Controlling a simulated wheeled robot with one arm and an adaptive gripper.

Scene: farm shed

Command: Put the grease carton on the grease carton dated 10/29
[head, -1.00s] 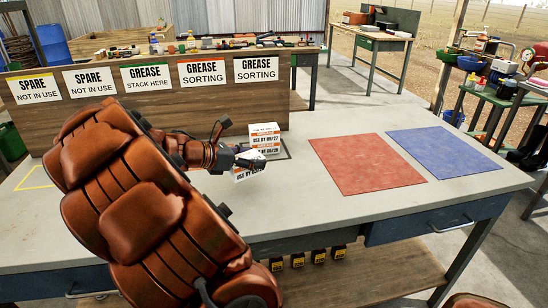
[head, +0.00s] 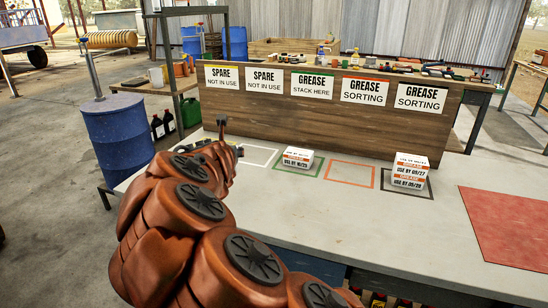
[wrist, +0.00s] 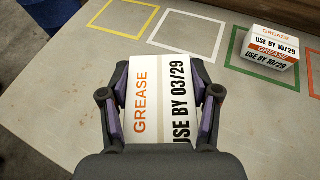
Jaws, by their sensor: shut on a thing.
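My gripper (wrist: 162,93) is shut on a white grease carton (wrist: 158,120) marked USE BY 03/29, seen from above in the wrist view. In the head view my arm hides that carton. The grease carton dated 10/29 (wrist: 272,46) sits alone inside the green outline, up and to the right of my gripper in the wrist view. It also shows in the head view (head: 297,157), below the GREASE STACK HERE sign. Its top is bare. My gripper is apart from it, to its left in the head view.
Two cartons, 09/27 (head: 410,167) above 05/28 (head: 407,183), are stacked in the black outline. The orange outline (head: 350,174) is empty. The white outline (wrist: 187,34) and yellow outline (wrist: 118,20) look empty. A wooden board (head: 330,125) with signs rises behind. A red mat (head: 510,225) lies right.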

